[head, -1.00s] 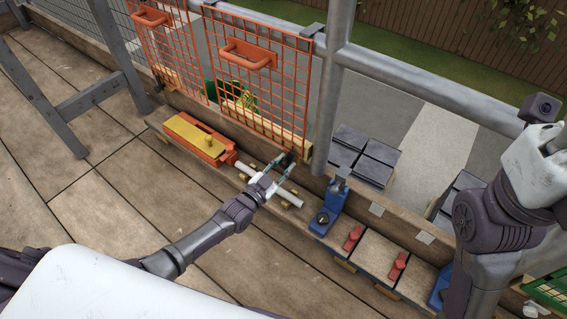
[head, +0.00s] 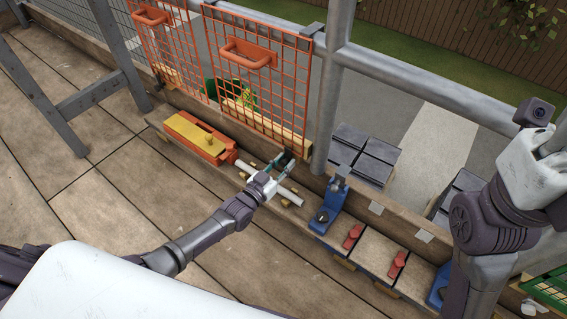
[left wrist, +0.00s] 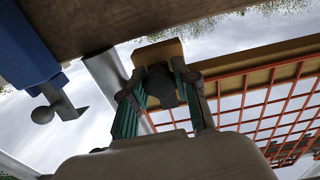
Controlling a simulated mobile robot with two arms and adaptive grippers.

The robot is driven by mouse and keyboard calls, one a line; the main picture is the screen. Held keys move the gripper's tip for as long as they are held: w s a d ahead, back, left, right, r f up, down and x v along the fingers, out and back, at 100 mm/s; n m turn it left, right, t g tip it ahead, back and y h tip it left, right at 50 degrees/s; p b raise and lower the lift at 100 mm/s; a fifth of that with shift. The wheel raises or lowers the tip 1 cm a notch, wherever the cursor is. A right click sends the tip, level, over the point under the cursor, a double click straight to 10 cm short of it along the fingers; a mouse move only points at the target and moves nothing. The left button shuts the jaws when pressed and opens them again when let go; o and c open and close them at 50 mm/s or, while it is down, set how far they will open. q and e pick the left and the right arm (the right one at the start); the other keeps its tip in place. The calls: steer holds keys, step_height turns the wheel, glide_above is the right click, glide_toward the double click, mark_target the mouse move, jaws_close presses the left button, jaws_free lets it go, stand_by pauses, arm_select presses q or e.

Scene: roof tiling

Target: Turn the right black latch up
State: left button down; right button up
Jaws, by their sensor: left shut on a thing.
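The right black latch (head: 287,155) is a small dark piece at the lower right corner of the orange mesh gate (head: 262,85), by the grey post. My left gripper (head: 278,162) has its fingertips at the latch and partly hides it. In the left wrist view, the green-sided fingers (left wrist: 163,92) are closed around the black latch (left wrist: 160,78), in front of a wooden block (left wrist: 158,51). The latch's exact angle is hard to tell. My right arm stands at the right of the head view; its gripper does not show.
A pale pipe (head: 286,194) lies just below my left gripper, by an orange and yellow tool (head: 197,135). A blue clamp (head: 329,206) stands to the right, with red-handled pieces (head: 352,236) beyond. A second mesh gate (head: 165,45) is at left.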

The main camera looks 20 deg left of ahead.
arm_select(q)
steer(key=shift+s+f, duration=0.1)
steer(key=c, duration=0.9)
jaws_free()
steer(key=shift+o, duration=0.2)
steer(key=v, duration=1.2)
